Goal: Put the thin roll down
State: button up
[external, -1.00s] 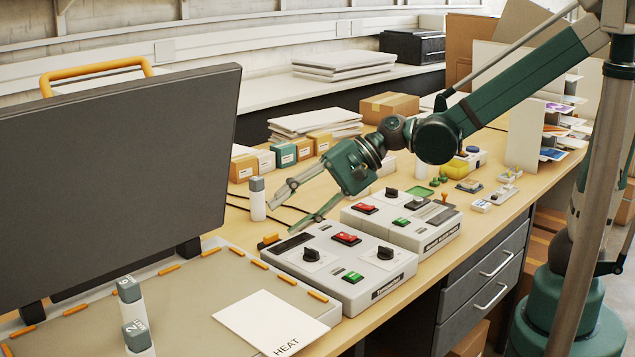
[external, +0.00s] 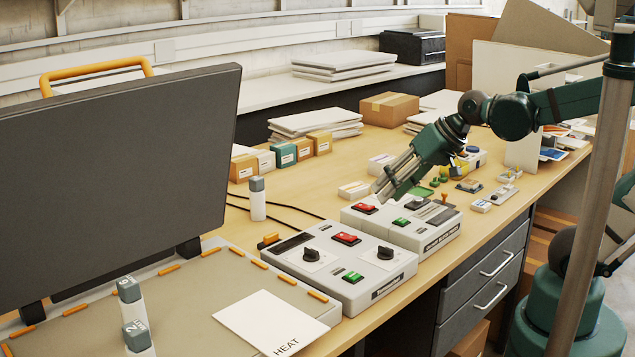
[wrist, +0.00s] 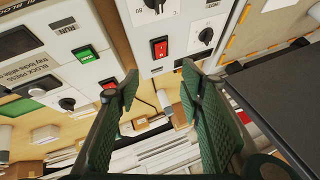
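I cannot tell for sure which object is the thin roll. A slim white upright cylinder with a grey top (external: 257,198) stands on the bench behind the front control box. Two similar grey-topped pieces marked with text, one (external: 130,300) behind the other (external: 138,338), stand at the lower left. My gripper (external: 384,191) is above the rear control box (external: 430,228), tilted down to the left. In the wrist view my gripper (wrist: 158,82) has its two green fingers apart, with nothing held between them.
The front control box (external: 345,262) has a red switch, black knobs and a green switch. A HEAT sheet (external: 268,322) lies beside it. A large dark panel (external: 120,160) stands at left. Small labelled boxes (external: 285,155) line the back. Bare bench lies around the upright cylinder.

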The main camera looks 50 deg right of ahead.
jog(key=s+d+n+h, duration=0.2)
jog(key=s+d, duration=0.4)
jog(key=d, duration=0.5)
jog(key=shift+f+h, duration=0.45)
jog(key=shift+h, duration=0.15)
jog(key=shift+o, duration=0.5)
jog(key=shift+w+a, duration=0.1)
jog(key=w+d+m+t+y+b, duration=0.15)
jog(key=w+d+m, duration=0.25)
jog(key=w+m, duration=0.85)
jog(key=w+d+m+t+y+b, duration=0.1)
jog(key=w+d+m+t, duration=0.45)
jog(key=w+d, duration=0.7)
jog(key=w+d+f+m+t+h+b, duration=0.1)
jog(key=d+f+m, duration=0.3)
jog(key=d+m, duration=0.5)
jog(key=w+d+f+m+t+h+b, duration=0.1)
jog(key=d+m, duration=0.9)
jog(key=d, duration=1.3)
notch_tip(320, 180, down, 3)
jog(key=t+h, duration=0.1)
jog(key=h, duration=0.2)
jog(key=shift+w+r+m+t, duration=0.15)
jog(key=shift+w+m+t, duration=0.05)
jog(key=shift+m+t, duration=0.1)
